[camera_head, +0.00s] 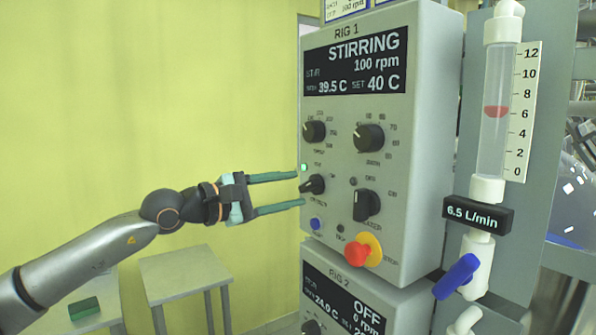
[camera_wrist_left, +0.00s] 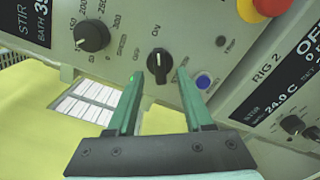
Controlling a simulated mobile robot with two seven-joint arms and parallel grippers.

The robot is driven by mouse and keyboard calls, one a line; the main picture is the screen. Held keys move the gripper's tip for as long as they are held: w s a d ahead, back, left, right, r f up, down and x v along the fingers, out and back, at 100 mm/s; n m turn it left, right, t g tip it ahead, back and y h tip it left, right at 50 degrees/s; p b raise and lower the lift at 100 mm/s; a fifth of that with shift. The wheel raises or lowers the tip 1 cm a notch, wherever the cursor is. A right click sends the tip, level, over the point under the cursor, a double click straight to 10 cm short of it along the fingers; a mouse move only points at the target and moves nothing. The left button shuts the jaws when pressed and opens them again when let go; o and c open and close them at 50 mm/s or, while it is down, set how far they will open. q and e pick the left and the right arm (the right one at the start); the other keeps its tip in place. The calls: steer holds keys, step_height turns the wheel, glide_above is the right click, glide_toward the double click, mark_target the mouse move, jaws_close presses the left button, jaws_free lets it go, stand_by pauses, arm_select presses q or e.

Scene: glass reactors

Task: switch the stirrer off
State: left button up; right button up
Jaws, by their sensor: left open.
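The RIG 1 control box (camera_head: 430,130) has a display (camera_head: 355,65) reading STIRRING, 100 rpm. A black rotary switch (camera_head: 313,184) sits low on the panel's left side, with a lit green lamp (camera_head: 304,167) above it. My left gripper (camera_head: 300,188) is open and points at this switch, one finger above and one below its height. In the left wrist view, the switch (camera_wrist_left: 160,68) lies between the fingertips (camera_wrist_left: 161,78), with panel showing on both sides; contact cannot be told. My right gripper is in neither view.
Near the switch are a blue button (camera_head: 316,224), another rotary switch (camera_head: 366,205), two dials above and a red emergency stop (camera_head: 357,253). The RIG 2 box (camera_head: 365,305), reading OFF, is below. A flow meter (camera_head: 497,110) stands right.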

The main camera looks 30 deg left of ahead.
arm_select(q)
steer(key=shift+p+x, duration=0.5)
steer(key=shift+x, duration=0.8)
steer(key=shift+c, duration=0.3)
jaws_close()
